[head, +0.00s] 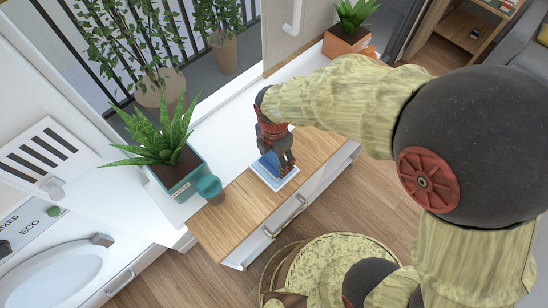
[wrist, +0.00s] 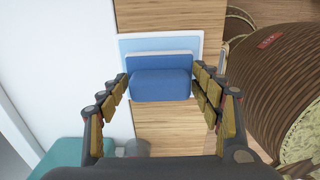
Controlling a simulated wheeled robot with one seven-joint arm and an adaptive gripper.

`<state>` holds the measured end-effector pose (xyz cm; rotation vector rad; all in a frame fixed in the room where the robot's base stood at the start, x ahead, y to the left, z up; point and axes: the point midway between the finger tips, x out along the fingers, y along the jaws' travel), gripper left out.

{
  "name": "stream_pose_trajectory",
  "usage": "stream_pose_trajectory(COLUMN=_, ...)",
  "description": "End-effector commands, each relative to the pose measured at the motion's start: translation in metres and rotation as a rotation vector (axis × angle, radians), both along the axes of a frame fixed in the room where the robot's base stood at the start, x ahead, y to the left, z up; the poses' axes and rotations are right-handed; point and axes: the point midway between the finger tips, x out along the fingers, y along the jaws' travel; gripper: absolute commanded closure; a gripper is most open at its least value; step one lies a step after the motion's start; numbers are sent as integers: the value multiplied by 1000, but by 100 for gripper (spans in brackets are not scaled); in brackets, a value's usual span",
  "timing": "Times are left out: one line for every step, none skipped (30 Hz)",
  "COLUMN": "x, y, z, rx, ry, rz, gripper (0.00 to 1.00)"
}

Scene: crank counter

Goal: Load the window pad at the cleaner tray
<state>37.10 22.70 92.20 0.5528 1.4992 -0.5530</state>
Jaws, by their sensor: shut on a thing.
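The window pad is a blue block (wrist: 160,85) with a paler flat back, between my fingers in the wrist view. It also shows in the head view as a blue patch (head: 268,164), partly hidden by my gripper. My gripper (head: 282,170) points down over the wooden counter, its fingers shut on the pad's two sides (wrist: 160,88). The cleaner tray (wrist: 126,44) is a shallow white-rimmed, light-blue rectangle on the counter. In the head view the tray's rim (head: 284,185) shows under and beside the pad. The pad overlaps the tray; I cannot tell whether they touch.
A teal planter (head: 183,190) with a spiky plant and a small teal cup (head: 210,188) stand left of the tray. An orange planter (head: 347,44) is at the far end. A handle (head: 285,216) juts from the counter front. Bare wood (head: 228,222) lies left of the tray.

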Motion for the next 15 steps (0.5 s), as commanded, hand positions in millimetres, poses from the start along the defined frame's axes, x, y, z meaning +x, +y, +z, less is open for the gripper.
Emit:
stream_pose_trajectory(x=0, y=0, z=-1, rx=0, ry=0, rz=0, gripper=56)
stream_pose_trajectory(x=0, y=0, z=-1, rx=0, ry=0, rz=0, gripper=56)
stream_pose_trajectory(x=0, y=0, z=-2, rx=0, ry=0, rz=0, gripper=56)
stream_pose_trajectory(x=0, y=0, z=-2, rx=0, ry=0, rz=0, gripper=56)
stream_pose_trajectory(x=0, y=0, z=-2, rx=0, ry=0, rz=0, gripper=56)
stream_pose_trajectory(x=0, y=0, z=-3, rx=0, ry=0, rz=0, gripper=56)
stream_pose_trajectory(x=0, y=0, z=-3, rx=0, ry=0, rz=0, gripper=56)
stream_pose_trajectory(x=0, y=0, z=-3, rx=0, ry=0, rz=0, gripper=56)
stream_pose_trajectory(x=0, y=0, z=-4, rx=0, ry=0, rz=0, gripper=56)
stream_pose_trajectory(x=0, y=0, z=-4, rx=0, ry=0, rz=0, gripper=56)
stream_pose_trajectory(x=0, y=0, z=-4, rx=0, ry=0, rz=0, gripper=56)
stream_pose_trajectory(x=0, y=0, z=-5, rx=0, ry=0, rz=0, gripper=56)
stream_pose_trajectory(x=0, y=0, z=-5, rx=0, ry=0, rz=0, gripper=56)
stream_pose_trajectory(x=0, y=0, z=-6, rx=0, ry=0, rz=0, gripper=56)
stream_pose_trajectory(x=0, y=0, z=-6, rx=0, ry=0, rz=0, gripper=56)
